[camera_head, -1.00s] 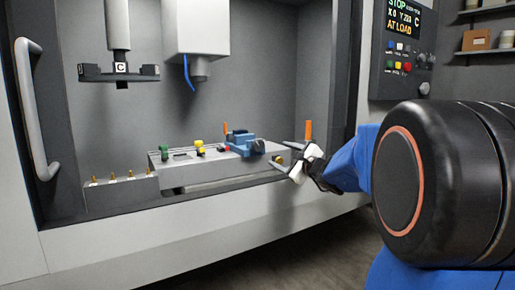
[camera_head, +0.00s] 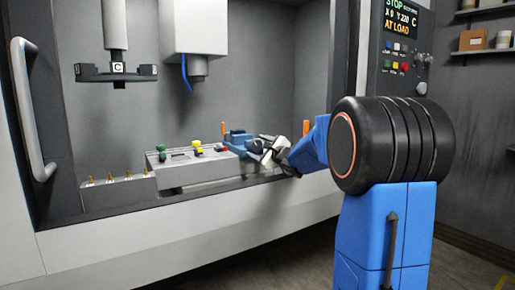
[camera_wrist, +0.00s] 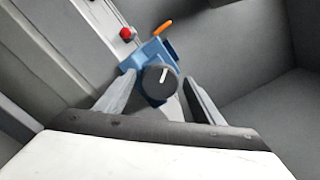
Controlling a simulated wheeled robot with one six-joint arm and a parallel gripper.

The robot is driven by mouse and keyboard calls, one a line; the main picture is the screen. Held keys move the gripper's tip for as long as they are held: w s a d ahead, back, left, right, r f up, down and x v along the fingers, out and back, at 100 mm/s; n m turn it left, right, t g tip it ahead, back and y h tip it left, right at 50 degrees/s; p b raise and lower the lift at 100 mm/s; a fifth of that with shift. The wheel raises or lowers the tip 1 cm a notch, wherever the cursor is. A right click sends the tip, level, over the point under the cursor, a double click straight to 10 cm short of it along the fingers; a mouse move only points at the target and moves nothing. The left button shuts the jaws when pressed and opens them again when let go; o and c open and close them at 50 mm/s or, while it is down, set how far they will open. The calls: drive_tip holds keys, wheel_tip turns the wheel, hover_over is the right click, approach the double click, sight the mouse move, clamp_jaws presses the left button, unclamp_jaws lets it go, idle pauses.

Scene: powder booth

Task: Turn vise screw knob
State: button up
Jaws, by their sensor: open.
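The blue vise (camera_head: 235,140) sits at the right part of the grey machine table, and its body (camera_wrist: 146,52) also shows in the wrist view. Its black round screw knob (camera_wrist: 159,81) has a white pointer line and faces the wrist camera. My gripper (camera_wrist: 158,92) is open, with one finger to the left of the knob and one to the right. I cannot tell whether either finger touches it. In the head view my gripper (camera_head: 262,147) is at the vise's right end and hides the knob.
The table (camera_head: 200,170) carries green, yellow and red knobs. An orange handle (camera_head: 225,128) stands by the vise. A row of small brass-tipped pieces (camera_head: 118,180) is at left. The tool holder (camera_head: 117,72) and spindle head (camera_head: 193,30) hang above. The control panel (camera_head: 402,50) is at right.

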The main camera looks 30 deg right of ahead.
drive_tip(key=shift+w, duration=0.3)
drive_tip(key=c, duration=1.1)
drive_tip(key=shift+o, duration=0.3)
drive_tip(key=m, duration=0.4)
drive_tip(key=shift+m, duration=3)
